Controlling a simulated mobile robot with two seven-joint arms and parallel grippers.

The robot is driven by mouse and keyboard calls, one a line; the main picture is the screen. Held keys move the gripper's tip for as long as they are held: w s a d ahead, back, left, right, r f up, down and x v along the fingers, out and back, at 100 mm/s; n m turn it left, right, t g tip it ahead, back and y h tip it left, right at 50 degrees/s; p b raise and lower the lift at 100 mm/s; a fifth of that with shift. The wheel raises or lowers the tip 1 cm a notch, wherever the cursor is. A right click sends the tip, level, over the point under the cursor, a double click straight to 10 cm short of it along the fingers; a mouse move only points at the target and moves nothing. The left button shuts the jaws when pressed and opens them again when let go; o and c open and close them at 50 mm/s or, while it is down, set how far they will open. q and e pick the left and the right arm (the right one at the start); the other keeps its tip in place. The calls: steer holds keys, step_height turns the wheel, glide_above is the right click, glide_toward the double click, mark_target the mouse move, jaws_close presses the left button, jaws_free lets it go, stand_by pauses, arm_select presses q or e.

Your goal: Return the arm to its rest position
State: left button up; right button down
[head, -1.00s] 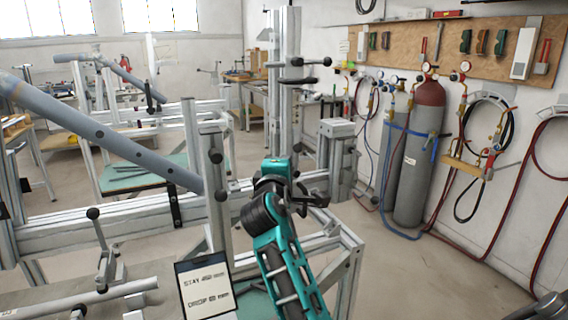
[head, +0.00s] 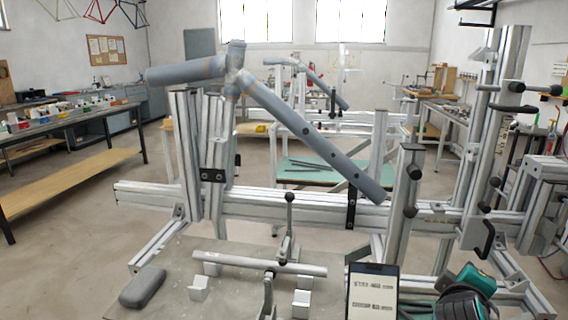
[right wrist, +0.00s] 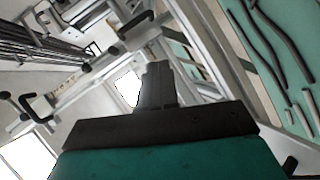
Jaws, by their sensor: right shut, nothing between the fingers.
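My right arm, teal and black, shows at the lower right of the head view. Its gripper is hard to make out there. In the right wrist view my right gripper (right wrist: 156,75) points up the picture, with its dark fingers together and nothing between them. A green surface with dark rods (right wrist: 272,40) lies at the right of that view, and metal frame bars lie beyond the fingers. My left gripper is not in view.
The aluminium jig (head: 300,208) holds grey tubes (head: 310,137) joined at a lug. Its right posts (head: 402,200) stand close to my right arm. A small sign (head: 372,292), a clamped tube (head: 260,263) and a grey case (head: 143,287) are at the front.

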steer(key=s+a+f+m+g+y, duration=0.1)
steer(key=s+a+f+g+y, duration=0.15)
steer(key=s+a+f, duration=0.4)
steer(key=s+a+f+m+g+y, duration=0.2)
steer(key=s+a+f+y, duration=0.15)
steer(key=s, duration=0.65)
steer(key=s+a+f+m+g+y, duration=0.1)
steer(key=s+a+f+g+y, duration=0.3)
steer(key=s, duration=0.4)
steer(key=w+a+f+t+y, duration=0.1)
steer(key=w+a+f+t, duration=0.3)
steer(key=w+f+t, duration=0.2)
step_height(320, 180, down, 3)
steer(key=shift+w+f+t, duration=0.1)
steer(key=shift+w+t, duration=0.25)
steer(key=shift+t, duration=0.9)
steer(key=shift+a, duration=0.1)
